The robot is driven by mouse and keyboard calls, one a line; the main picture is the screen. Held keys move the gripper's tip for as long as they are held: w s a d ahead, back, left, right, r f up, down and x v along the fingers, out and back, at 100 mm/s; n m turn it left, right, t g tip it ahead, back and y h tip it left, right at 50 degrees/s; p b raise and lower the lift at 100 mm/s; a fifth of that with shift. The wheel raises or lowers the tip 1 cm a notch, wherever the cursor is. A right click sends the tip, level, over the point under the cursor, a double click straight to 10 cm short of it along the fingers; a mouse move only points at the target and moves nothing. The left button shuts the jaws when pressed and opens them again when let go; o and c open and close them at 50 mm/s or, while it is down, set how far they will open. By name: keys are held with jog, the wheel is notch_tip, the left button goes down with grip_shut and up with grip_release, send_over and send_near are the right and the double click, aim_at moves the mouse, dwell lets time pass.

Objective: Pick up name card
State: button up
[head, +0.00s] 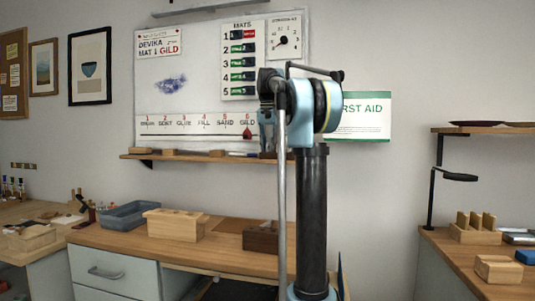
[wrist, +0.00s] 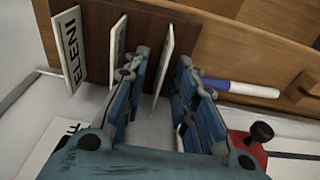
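In the wrist view several white cards stand edge-on against a dark brown wooden piece. One thin card (wrist: 163,62) is between the two blue fingers of my gripper (wrist: 162,65), which is open with a gap visible on both sides of the card. A second card (wrist: 117,40) stands just left of the left finger, partly hidden by it. A third card (wrist: 70,48) with black capital letters is further left. The lettering on the card between the fingers is not readable. In the head view my gripper (head: 267,140) is at the wall shelf, partly hidden by my arm.
A blue-and-white marker (wrist: 240,88) lies on the wooden shelf (wrist: 235,35) right of my gripper. A red piece with a black knob (wrist: 247,148) is close to the right finger. In the head view the whiteboard (head: 190,95) is behind the arm, above a workbench (head: 120,238).

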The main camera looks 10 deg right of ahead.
grip_shut()
dwell(0.4)
